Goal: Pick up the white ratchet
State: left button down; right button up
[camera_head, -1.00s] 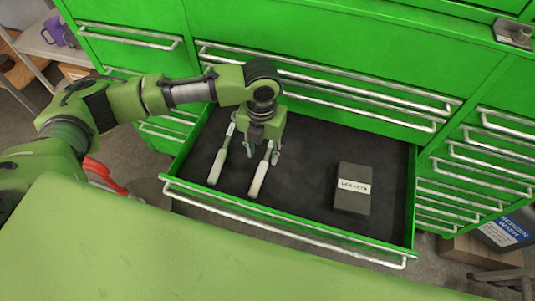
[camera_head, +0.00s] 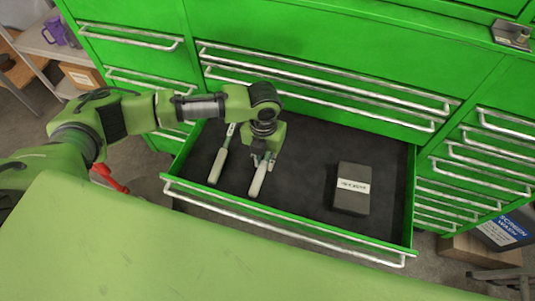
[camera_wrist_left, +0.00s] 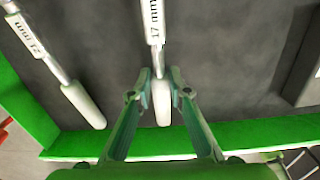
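Two white-handled ratchets lie side by side in the open drawer (camera_head: 300,205). The nearer-to-centre ratchet (camera_head: 258,182) has a "17 mm" label in the left wrist view (camera_wrist_left: 161,105). The other ratchet (camera_head: 217,166), also in the left wrist view (camera_wrist_left: 82,105), lies to its left; its label shows "mm" with digits hard to read. My left gripper (camera_head: 264,160) is low over the 17 mm ratchet. In the left wrist view its fingertips (camera_wrist_left: 160,78) stand apart, one on each side of the white handle, with a narrow gap. My right gripper is out of view.
A dark labelled box (camera_head: 352,190) lies in the drawer to the right, with bare drawer floor between it and the ratchets. The drawer's front edge and handle (camera_head: 285,228) are close in front. The green cabinet front (camera_head: 330,60) rises behind.

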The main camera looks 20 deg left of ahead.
pick_arm(q)
jog(key=shift+w+r, duration=0.1)
jog(key=shift+r, duration=0.5)
jog(key=s+d+r+b, duration=0.2)
jog(key=s+d+r, duration=0.5)
jog(key=d+r, duration=0.5)
jog(key=c, duration=2.7)
grip_release()
jog(key=shift+d, duration=0.1)
jog(key=shift+c, duration=0.2)
grip_shut()
